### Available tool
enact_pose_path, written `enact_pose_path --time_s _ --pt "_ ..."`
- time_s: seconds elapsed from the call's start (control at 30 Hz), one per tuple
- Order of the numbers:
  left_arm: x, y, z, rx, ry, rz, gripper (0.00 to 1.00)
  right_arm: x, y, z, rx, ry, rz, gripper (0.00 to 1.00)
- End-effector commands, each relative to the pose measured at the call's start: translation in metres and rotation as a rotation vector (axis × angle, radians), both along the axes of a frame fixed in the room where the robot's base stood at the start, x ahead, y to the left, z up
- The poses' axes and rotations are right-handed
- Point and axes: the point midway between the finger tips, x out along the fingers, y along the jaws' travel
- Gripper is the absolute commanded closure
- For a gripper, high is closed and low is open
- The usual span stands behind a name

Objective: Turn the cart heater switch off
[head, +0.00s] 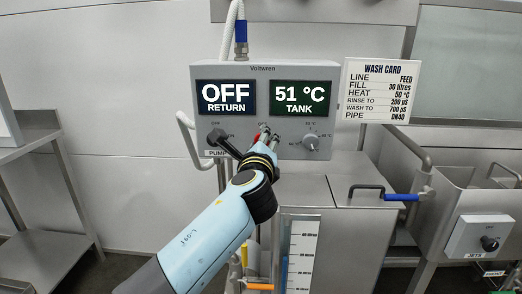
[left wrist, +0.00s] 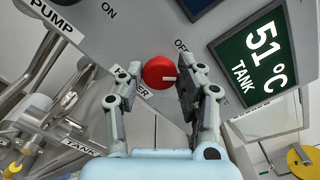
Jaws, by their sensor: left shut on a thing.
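The cart heater switch is a round red knob (left wrist: 158,72) on the grey control panel; a bit of its red shows in the head view (head: 264,130). A white mark on it points right in the wrist view. An OFF label is above it and a partly hidden HEATER label to its lower left. My left gripper (left wrist: 165,77) has one finger on each side of the knob and is shut on it. In the head view my left gripper (head: 265,140) is at the panel's lower middle, partly hiding the knob. My right gripper is in neither view.
The panel (head: 262,72) reads OFF RETURN and 51 °C TANK. A black pump knob (head: 217,136) is left of my gripper, a grey dial (head: 310,142) right. A wash card (head: 381,90) hangs beside the panel. A tank with a blue-handled valve (head: 402,197) stands at lower right.

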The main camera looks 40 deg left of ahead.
Motion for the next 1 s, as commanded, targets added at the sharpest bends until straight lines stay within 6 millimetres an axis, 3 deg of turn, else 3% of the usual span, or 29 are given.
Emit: enact_pose_path --time_s 0.6,1.0 --pt "-0.001 0.001 -0.005 -0.467 -0.285 0.001 0.96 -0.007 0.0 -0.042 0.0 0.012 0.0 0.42" --pt "-0.001 0.001 -0.005 -0.619 -0.377 0.002 0.96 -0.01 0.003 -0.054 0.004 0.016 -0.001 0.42"
